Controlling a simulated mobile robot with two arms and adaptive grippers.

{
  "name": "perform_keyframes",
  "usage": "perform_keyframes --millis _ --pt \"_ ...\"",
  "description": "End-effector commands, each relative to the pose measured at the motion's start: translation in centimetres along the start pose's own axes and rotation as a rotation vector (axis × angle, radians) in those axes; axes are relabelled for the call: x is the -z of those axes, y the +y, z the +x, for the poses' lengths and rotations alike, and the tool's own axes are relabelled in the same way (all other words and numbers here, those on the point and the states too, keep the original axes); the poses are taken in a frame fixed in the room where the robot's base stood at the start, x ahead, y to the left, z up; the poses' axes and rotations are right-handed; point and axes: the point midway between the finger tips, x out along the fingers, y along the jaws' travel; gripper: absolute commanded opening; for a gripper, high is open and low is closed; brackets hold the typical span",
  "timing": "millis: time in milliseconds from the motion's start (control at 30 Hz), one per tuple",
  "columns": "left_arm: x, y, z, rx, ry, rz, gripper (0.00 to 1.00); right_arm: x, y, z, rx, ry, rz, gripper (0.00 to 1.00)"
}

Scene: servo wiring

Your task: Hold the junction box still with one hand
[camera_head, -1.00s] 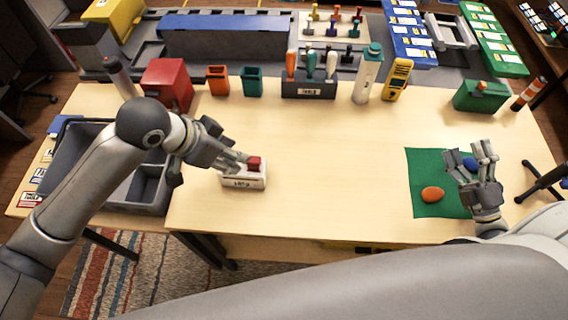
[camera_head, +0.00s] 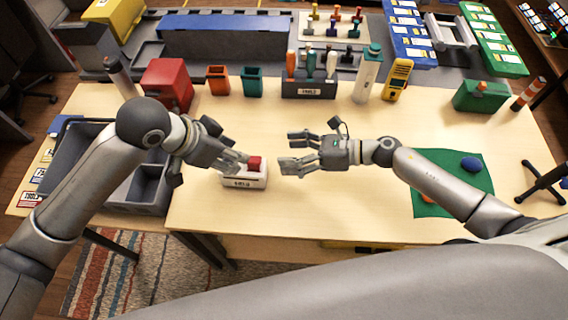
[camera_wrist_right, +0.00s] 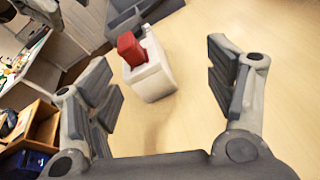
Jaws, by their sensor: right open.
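The junction box is a small white box (camera_head: 245,181) with dark lettering on its front and a red block (camera_head: 254,163) on top. It stands on the table, left of centre. My left gripper (camera_head: 238,160) is at the box's back left, its fingers close to the red block; whether they touch or grip is unclear. My right gripper (camera_head: 287,150) is open and empty, a short way right of the box, fingers pointing left toward it. In the right wrist view the white box (camera_wrist_right: 152,79) and red block (camera_wrist_right: 130,47) show ahead, between the spread fingers.
A grey bin (camera_head: 148,190) is at the left table edge. A red box (camera_head: 167,84), orange and teal cups and a tool holder (camera_head: 308,88) line the back. The middle front is clear.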

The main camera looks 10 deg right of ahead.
Motion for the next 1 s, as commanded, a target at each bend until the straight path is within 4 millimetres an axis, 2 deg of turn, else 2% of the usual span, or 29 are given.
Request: perform_keyframes --millis 200,467,800,1000 --pt "0.0 0.0 0.0 0.000 0.000 0.000 0.36 1.5 2.1 1.5 -0.041 0.111 -0.230 0.77" --pt "0.0 0.0 0.0 0.000 0.000 0.000 0.36 2.1 2.8 2.8 -0.054 0.137 -0.298 0.77" --pt "0.0 0.0 0.0 0.000 0.000 0.000 0.36 2.9 3.0 8.7 -0.055 0.136 -0.293 0.77" --pt "0.0 0.0 0.0 0.000 0.000 0.000 0.36 3.4 3.0 11.4 -0.054 0.137 -0.293 0.77"
